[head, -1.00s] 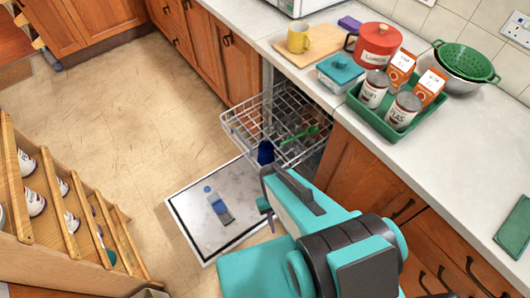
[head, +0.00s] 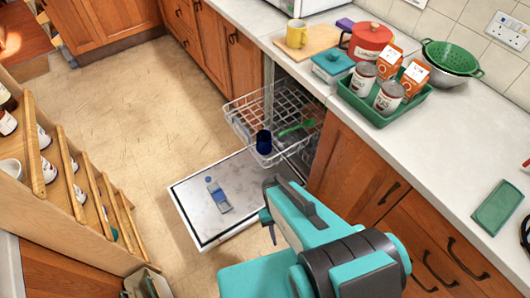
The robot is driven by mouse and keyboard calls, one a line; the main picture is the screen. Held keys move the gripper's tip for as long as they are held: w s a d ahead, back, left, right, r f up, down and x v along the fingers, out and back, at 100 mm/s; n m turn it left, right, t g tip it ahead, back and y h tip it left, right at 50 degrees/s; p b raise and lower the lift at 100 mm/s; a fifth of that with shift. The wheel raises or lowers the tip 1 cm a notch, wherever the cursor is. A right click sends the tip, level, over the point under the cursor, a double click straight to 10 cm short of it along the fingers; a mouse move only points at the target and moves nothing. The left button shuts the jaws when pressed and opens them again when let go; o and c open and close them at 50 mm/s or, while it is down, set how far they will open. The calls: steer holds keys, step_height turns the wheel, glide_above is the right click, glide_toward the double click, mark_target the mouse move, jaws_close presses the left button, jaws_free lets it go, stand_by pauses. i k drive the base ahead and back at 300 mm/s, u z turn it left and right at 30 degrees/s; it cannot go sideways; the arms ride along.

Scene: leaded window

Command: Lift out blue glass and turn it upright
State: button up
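The dark blue glass (head: 264,142) is at the front left of the dishwasher's pulled-out wire rack (head: 240,119). It stands roughly vertical; I cannot tell which end is its mouth. My gripper (head: 270,228) is at the lower middle of the head view, below the glass in the picture and apart from it. My teal arm hides most of the gripper, so its opening does not show. A dark finger-like part shows at its left side, over the floor near the open door.
The dishwasher door (head: 240,218) lies open with a blue-and-clear item (head: 217,195) on it. A green utensil (head: 295,128) lies in the rack. A green tray (head: 352,102) with cans and cartons stands on the counter (head: 440,140). Shelves (head: 85,205) are at left. The floor between is clear.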

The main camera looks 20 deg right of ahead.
mark_target(263, 141)
steer(key=z, duration=0.15)
steer(key=k, duration=1.15)
steer(key=u, duration=1.7)
steer(key=i, duration=1)
steer(key=u, duration=0.1)
